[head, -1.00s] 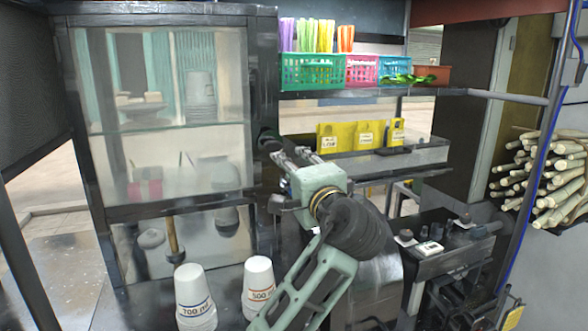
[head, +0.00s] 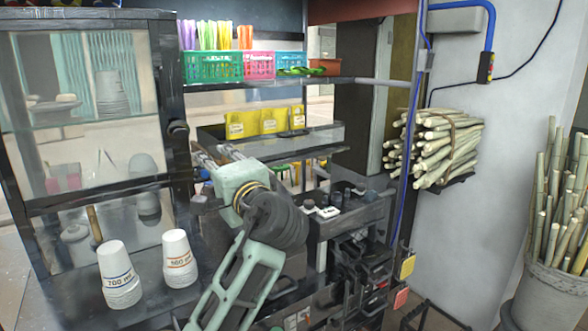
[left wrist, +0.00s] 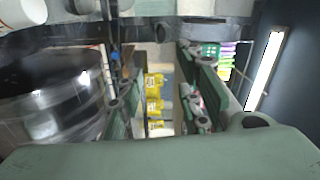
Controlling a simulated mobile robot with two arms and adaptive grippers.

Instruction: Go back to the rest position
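My left gripper (head: 218,154) is in the middle of the head view, its arm rising from the bottom edge. It is in front of the dark counter, right of the glass cabinet and below the shelf of baskets. In the left wrist view its two fingers (left wrist: 162,95) stand apart with nothing between them but the background. The yellow holders (left wrist: 154,100) show beyond the gap. My right gripper is not in the views.
A glass cabinet (head: 88,195) stands left, with white cup stacks (head: 119,272) (head: 179,257) in front. Yellow holders (head: 272,120) and a green basket (head: 213,67) are behind the gripper. Sugarcane (head: 440,145) lies on a wall rack; more stands in a bucket (head: 545,290) at right.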

